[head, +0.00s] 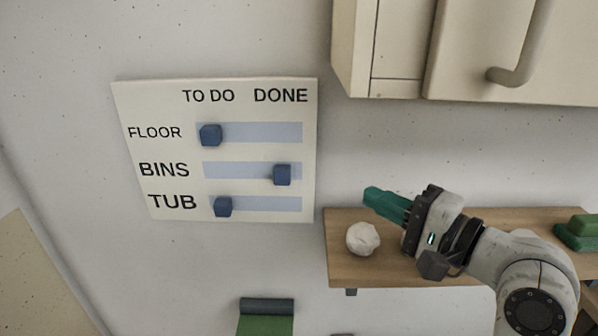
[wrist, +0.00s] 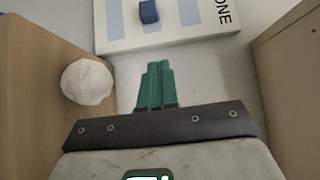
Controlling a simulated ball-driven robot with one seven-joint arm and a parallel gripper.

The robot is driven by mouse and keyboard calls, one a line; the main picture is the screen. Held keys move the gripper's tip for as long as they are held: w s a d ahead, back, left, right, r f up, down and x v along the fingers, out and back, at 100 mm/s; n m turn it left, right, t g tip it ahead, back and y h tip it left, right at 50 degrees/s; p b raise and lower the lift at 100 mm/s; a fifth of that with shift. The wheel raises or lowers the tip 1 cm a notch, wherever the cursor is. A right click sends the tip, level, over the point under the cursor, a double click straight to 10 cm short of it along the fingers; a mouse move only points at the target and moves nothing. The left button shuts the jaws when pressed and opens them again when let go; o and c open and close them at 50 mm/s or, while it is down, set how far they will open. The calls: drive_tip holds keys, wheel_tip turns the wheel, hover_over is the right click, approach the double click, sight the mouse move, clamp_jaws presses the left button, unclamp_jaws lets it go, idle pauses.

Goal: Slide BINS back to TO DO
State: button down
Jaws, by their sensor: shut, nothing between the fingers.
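The white board (head: 135,105) hangs on the wall with rows FLOOR, BINS and TUB under TO DO and DONE. The BINS knob (head: 282,175), a dark blue block, sits at the DONE end of its pale blue strip (head: 235,170). In the wrist view this knob (wrist: 149,12) shows at the top, on the middle strip. The FLOOR knob (head: 210,135) and TUB knob (head: 223,207) are toward the TO DO end. My gripper (head: 371,195) has green fingers, shut and empty, right of the board and apart from it. Its fingers (wrist: 158,68) point toward the board in the wrist view.
A wooden shelf (head: 343,272) lies below my gripper, with a white faceted lump (head: 363,239) near its left end. A cream cabinet (head: 400,50) hangs above. The wall between board and gripper is clear.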

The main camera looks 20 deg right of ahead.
drive_tip(key=shift+w+a+f, duration=0.1)
drive_tip(key=shift+w+f, duration=0.05)
drive_tip(key=shift+w, duration=0.05)
drive_tip(key=b, duration=0.1)
drive_tip(key=w+b, duration=0.1)
drive_tip(key=b, duration=0.1)
drive_tip(key=shift+a+f, duration=0.2)
drive_tip(key=b, duration=0.1)
drive_tip(key=w+b, duration=0.1)
drive_tip(key=b, duration=0.1)
drive_tip(key=shift+w+a, duration=0.1)
drive_tip(key=shift+a, duration=0.15)
drive_tip(key=p, duration=0.2)
approach(291, 169)
drive_tip(key=w+d, duration=0.2)
drive_tip(key=w, duration=0.1)
drive_tip(key=a, duration=0.1)
drive_tip(key=w+a, duration=0.1)
drive_tip(key=a, duration=0.1)
drive_tip(key=shift+w+a+r+p, duration=0.2)
drive_tip(key=shift+w+a+p, duration=0.05)
drive_tip(key=shift+p, duration=0.15)
drive_tip(key=shift+w+a, duration=0.2)
drive_tip(key=shift+a, duration=0.25)
